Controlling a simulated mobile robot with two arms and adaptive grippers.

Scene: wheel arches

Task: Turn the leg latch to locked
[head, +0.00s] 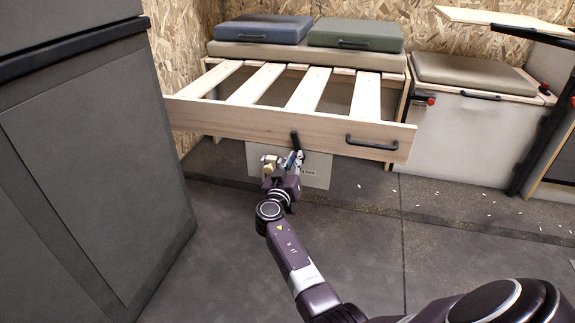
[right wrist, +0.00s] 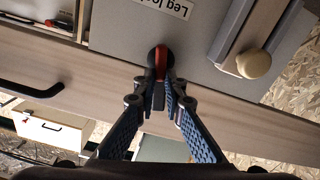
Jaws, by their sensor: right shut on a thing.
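In the right wrist view the latch (right wrist: 162,62) shows a black body with a red part. My right gripper (head: 292,160) reaches the latch from below and in front. In the right wrist view its fingertips (right wrist: 164,100) are closed around the lever's end. A grey panel (head: 318,172) with a "Leg lock" label (right wrist: 166,6) is beside it. My left gripper is out of view.
The board (head: 230,121) has a black handle (head: 372,143) to the right. A round beige knob (right wrist: 254,64) on a bracket is near the latch. A tall grey cabinet (head: 95,150) stands left. A bench chest (head: 465,125) stands right. The floor in front is mostly clear.

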